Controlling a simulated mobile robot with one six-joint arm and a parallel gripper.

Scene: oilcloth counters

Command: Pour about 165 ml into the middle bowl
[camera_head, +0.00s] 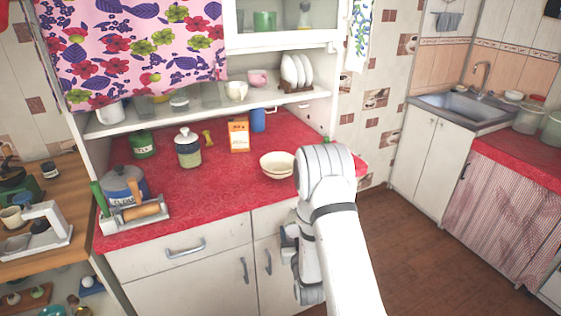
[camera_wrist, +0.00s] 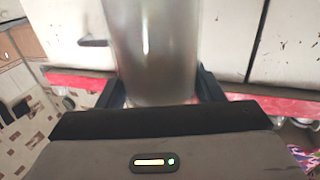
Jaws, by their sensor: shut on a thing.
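My gripper (camera_wrist: 160,88) is shut on a greyish, see-through container (camera_wrist: 152,45) that fills the middle of the wrist view, between the two dark fingers. Its rim and contents cannot be made out. In the head view my white arm hides most of the gripper and the container; a dark part of the gripper (camera_head: 290,240) shows in front of the cabinet doors, below the counter top. One cream bowl (camera_head: 277,164) stands upright on the red counter, just left of my arm. Other bowls may be hidden behind the arm. The bowl's inside looks empty.
The red counter (camera_head: 225,195) also holds a lidded jar (camera_head: 188,148), an orange carton (camera_head: 238,134), a blue mug (camera_head: 258,119), a green canister (camera_head: 143,144), a pot (camera_head: 124,184) and a rack with a rolling pin (camera_head: 140,212). Bare counter lies left of the bowl.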

